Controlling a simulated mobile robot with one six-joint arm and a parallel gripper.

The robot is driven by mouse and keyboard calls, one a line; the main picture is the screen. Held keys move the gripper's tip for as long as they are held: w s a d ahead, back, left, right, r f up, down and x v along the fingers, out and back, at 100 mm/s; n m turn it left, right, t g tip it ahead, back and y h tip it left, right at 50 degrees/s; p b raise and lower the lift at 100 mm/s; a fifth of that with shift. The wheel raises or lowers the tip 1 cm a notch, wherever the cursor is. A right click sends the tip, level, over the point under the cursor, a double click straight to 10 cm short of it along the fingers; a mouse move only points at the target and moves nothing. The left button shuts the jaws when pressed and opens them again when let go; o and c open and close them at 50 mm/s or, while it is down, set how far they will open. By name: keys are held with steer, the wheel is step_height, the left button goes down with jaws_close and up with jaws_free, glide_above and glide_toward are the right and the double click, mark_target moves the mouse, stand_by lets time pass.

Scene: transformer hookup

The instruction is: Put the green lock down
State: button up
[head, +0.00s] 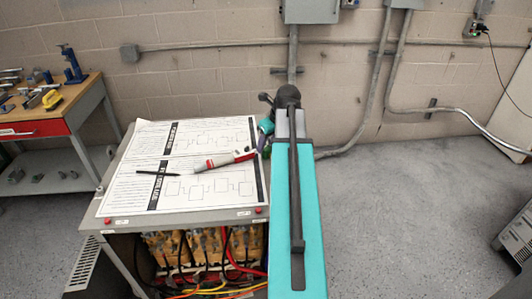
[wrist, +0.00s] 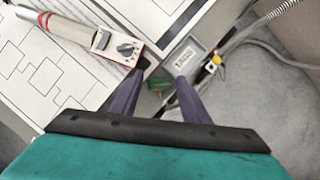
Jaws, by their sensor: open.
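The green lock (wrist: 160,84) shows in the wrist view as a small green piece between the fingers of my gripper (wrist: 163,75). The fingers are purple and spread apart, so my gripper is open around it. I cannot tell whether either finger touches the lock. The lock is near the right edge of the grey worktop, close to a small grey box with a label (wrist: 187,56). In the head view my gripper (head: 265,140) is at the worktop's right edge, and my arm hides part of that area.
A red and white meter (head: 225,160) and a black pen (head: 158,173) lie on printed sheets (head: 190,135) covering the worktop (head: 108,205). Cables (head: 205,290) hang in the open cabinet below. A workbench (head: 90,95) with tools stands at left. Conduits run along the wall.

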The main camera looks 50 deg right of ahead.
steer(key=shift+w+f, duration=0.25)
steer(key=shift+f, duration=0.35)
steer(key=c, duration=1)
steer(key=shift+o, duration=0.2)
steer(key=shift+r, duration=0.15)
steer(key=shift+r+b, duration=0.35)
steer(key=shift+r, duration=1.15)
steer(key=shift+s+a+r, duration=0.1)
steer(key=shift+a+r, duration=0.05)
steer(key=s+a, duration=0.2)
steer(key=a, duration=0.1)
steer(key=s+a+b, duration=0.1)
steer(key=s+a, duration=0.1)
steer(key=s+a+r, duration=0.1)
steer(key=s+a, duration=0.1)
steer(key=a, duration=0.1)
steer(key=shift+a+b, duration=0.3)
steer(key=shift+a, duration=0.05)
steer(key=shift+f+b, duration=0.15)
steer(key=shift+b, duration=0.7)
steer(key=shift+s+a+b, duration=0.15)
steer(key=shift+b, duration=0.2)
